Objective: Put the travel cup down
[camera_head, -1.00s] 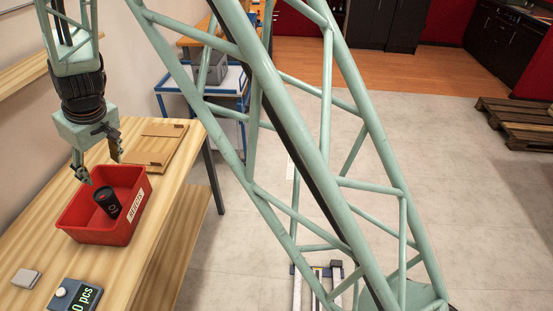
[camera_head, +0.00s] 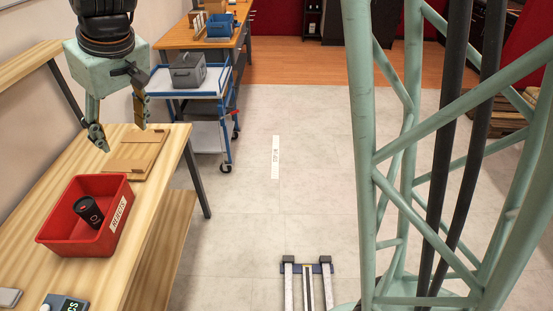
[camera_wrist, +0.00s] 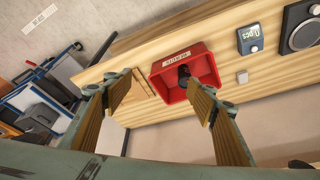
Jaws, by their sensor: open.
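The travel cup (camera_head: 88,210) is black and lies tilted inside the red bin (camera_head: 60,243), which stands on the wooden workbench. In the wrist view the cup (camera_wrist: 184,72) shows as a dark shape in the red bin (camera_wrist: 208,66), partly behind a finger. My gripper (camera_head: 122,139) is open and empty, above the bench and beyond the bin in the head view. It is apart from the cup. In the wrist view the two fingers of my gripper (camera_wrist: 160,88) are spread wide with nothing between them.
A wooden board (camera_head: 136,160) lies on the bench behind the bin. A counter display (camera_head: 66,303) and a small grey block (camera_head: 8,297) are at the front. A blue-framed cart (camera_head: 188,82) with a grey box (camera_head: 188,70) stands beyond the bench.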

